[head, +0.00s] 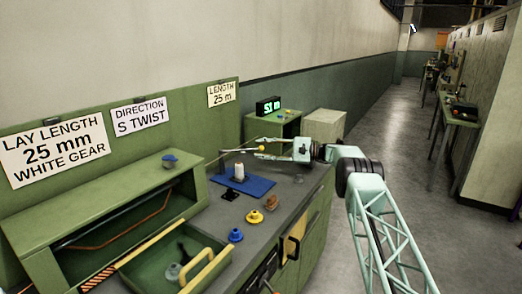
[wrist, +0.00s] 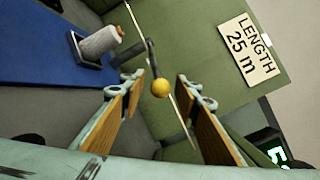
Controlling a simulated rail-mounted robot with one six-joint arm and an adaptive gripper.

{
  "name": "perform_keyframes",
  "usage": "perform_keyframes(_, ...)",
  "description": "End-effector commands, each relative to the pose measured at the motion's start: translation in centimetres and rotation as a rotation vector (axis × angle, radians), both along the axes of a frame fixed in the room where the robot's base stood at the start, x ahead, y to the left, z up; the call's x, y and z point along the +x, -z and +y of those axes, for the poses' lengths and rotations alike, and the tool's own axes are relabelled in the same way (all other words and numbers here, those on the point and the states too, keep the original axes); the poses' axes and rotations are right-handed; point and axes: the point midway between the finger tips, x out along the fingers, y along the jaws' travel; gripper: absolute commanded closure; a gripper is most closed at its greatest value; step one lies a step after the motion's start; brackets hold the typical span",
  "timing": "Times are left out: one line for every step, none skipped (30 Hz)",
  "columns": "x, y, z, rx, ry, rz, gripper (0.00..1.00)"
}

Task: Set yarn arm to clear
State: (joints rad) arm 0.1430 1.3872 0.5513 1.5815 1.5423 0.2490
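The yarn arm shows in the wrist view as a short dark lever (wrist: 151,58) with a yellow ball (wrist: 160,88) at its end. The yellow ball also shows in the head view (head: 261,149), above the back of the bench. My gripper (head: 272,150) reaches in from the right at the ball's height. In the wrist view my gripper (wrist: 159,84) is open, its two wood-coloured finger pads apart on either side of the ball. The ball appears between or just beyond the fingertips; contact is not visible. A thin pale rod runs behind the ball.
A white spool (head: 238,172) stands on a blue mat (head: 258,187). Yellow (head: 254,217) and blue (head: 235,235) knob-like pieces sit on the bench. An open green drawer (head: 150,266) is at front left. A green-lit display (head: 268,106) stands behind. The aisle floor (head: 395,135) is clear.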

Motion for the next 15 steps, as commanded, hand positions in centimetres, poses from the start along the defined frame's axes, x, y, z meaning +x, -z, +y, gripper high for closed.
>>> perform_keyframes(0.01, -0.02, -0.01, 0.000, 0.000, 0.000, 0.71)
perform_keyframes(0.01, -0.02, -0.01, 0.000, 0.000, 0.000, 0.71)
perform_keyframes(0.02, -0.02, -0.01, 0.000, 0.000, 0.000, 0.71)
perform_keyframes(0.02, -0.02, -0.01, 0.000, 0.000, 0.000, 0.71)
perform_keyframes(0.02, -0.03, -0.02, 0.000, 0.000, 0.000, 0.71)
perform_keyframes(0.02, -0.03, -0.02, 0.000, 0.000, 0.000, 0.71)
perform_keyframes(0.02, -0.03, -0.03, 0.000, 0.000, 0.000, 0.71)
perform_keyframes(0.01, -0.03, -0.05, 0.000, 0.000, 0.000, 0.71)
perform_keyframes(0.01, -0.04, -0.08, 0.001, 0.001, 0.000, 0.71)
perform_keyframes(0.01, -0.04, -0.13, 0.001, 0.001, 0.000, 0.71)
perform_keyframes(-0.01, -0.04, -0.21, 0.000, 0.001, 0.000, 0.71)
perform_keyframes(-0.03, -0.04, -0.33, 0.000, 0.001, 0.000, 0.71)
perform_keyframes(-0.04, -0.04, -0.45, 0.000, 0.001, 0.000, 0.71)
perform_keyframes(-0.07, -0.04, -0.59, 0.000, 0.001, 0.000, 0.71)
perform_keyframes(-0.10, -0.04, -0.82, 0.000, 0.001, 0.000, 0.71)
